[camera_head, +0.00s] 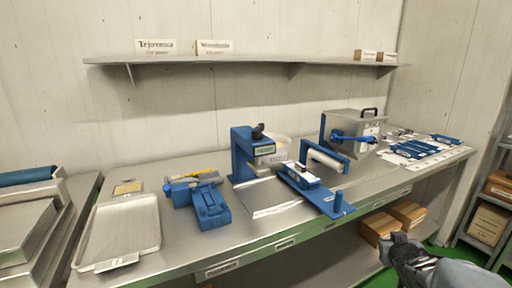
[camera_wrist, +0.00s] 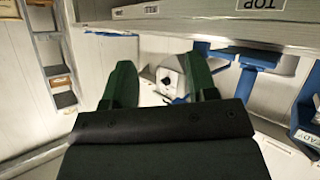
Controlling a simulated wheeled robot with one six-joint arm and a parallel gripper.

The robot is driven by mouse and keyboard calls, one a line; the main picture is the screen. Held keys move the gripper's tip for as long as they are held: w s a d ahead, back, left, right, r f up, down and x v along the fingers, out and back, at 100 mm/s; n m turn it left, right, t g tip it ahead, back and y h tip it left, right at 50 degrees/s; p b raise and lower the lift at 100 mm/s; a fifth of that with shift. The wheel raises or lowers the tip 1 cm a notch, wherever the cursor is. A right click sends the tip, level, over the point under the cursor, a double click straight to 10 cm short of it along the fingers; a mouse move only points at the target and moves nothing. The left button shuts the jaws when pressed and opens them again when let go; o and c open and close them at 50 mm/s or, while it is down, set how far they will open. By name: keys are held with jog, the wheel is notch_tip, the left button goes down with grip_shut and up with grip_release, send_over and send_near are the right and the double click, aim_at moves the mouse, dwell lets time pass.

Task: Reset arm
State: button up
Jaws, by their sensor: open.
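My gripper (camera_head: 398,246) shows at the lower right of the head view, in front of the bench's front edge and apart from everything on it. In the wrist view its two dark green fingers (camera_wrist: 161,88) stand wide apart with nothing between them. Beyond the gap, a pale machine part with a dark knob (camera_wrist: 167,80) shows in the background. My arm enters from the bottom right corner of the head view.
A steel bench (camera_head: 262,236) carries a tray (camera_head: 122,232), blue fixtures (camera_head: 209,208), a blue press (camera_head: 242,152) and a steel box with a handle (camera_head: 352,128). A wall shelf (camera_head: 240,59) runs above. Cardboard boxes (camera_head: 378,228) sit on the lower shelf near my gripper.

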jog(key=s+a+r+g+y+p, duration=0.1)
jog(key=s+a+r+g+p, duration=0.1)
jog(key=a, duration=0.5)
jog(key=s+a+r+n+g+y+p, duration=0.1)
jog(key=s+a+r+g+y+p, duration=0.1)
jog(key=s+a+r+p, duration=0.3)
jog(key=s+a+r+n+g+y+p, duration=0.1)
jog(key=s+a+r+g+p, duration=0.2)
jog(key=s+a, duration=0.5)
jog(key=a+r+p, duration=0.1)
jog(key=a, duration=0.2)
jog(key=shift+s+r+g+y+p, duration=0.15)
jog(key=shift+g+y+p, duration=0.15)
jog(key=shift+g+y, duration=0.1)
jog(key=shift+c, duration=1)
jog(key=shift+a, duration=0.15)
